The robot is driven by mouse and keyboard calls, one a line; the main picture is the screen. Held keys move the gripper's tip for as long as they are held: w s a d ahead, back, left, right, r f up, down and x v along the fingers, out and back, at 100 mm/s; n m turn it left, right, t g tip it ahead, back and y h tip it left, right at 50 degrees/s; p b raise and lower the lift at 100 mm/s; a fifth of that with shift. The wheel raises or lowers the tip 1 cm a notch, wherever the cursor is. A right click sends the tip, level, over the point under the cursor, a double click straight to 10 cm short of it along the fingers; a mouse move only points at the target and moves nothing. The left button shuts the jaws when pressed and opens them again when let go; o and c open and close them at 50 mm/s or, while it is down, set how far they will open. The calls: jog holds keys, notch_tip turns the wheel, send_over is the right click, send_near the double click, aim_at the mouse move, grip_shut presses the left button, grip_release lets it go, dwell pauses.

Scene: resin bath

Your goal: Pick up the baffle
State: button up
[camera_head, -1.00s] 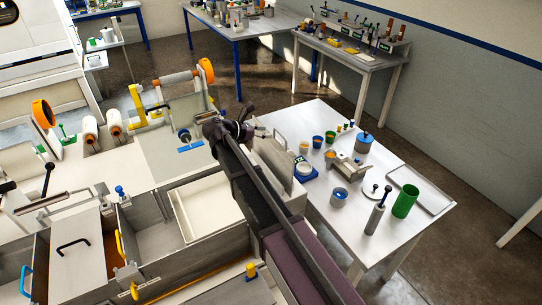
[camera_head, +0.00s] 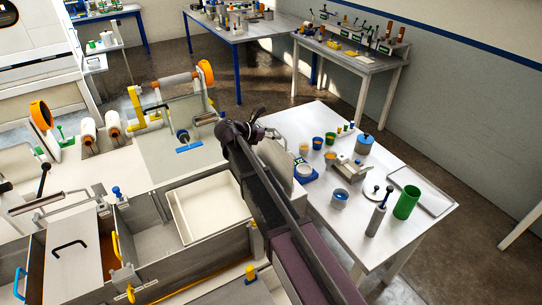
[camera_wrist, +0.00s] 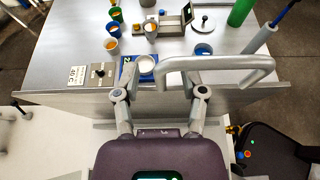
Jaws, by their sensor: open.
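An upright grey metal plate with a bar handle, which looks like the baffle (camera_wrist: 70,102), stands across the wrist view. Its grey handle (camera_wrist: 225,63) arches over the plate's top edge, right of centre. In the head view the plate (camera_head: 277,160) shows beside the right-hand table, partly hidden behind my arm. My gripper (camera_wrist: 160,92) is open, with its two fingers spread at the plate. The handle's left end lies between the fingers in the picture; I cannot tell whether they touch it. My gripper (camera_head: 250,130) is dark and small in the head view.
The right-hand table (camera_head: 325,225) holds several cups, a green cylinder (camera_head: 406,202) and a blue scale (camera_head: 303,172). A white tray (camera_head: 181,219) lies in the bath left of my arm. A lidded panel with a black handle (camera_head: 70,270) is at lower left.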

grip_shut()
jog(key=shift+d+r, duration=0.1)
jog(key=shift+r, duration=0.1)
notch_tip(320, 180, up, 10)
jog(key=p, duration=1)
jog(key=shift+f, duration=0.25)
dwell(0.5)
jog(key=shift+s, duration=0.1)
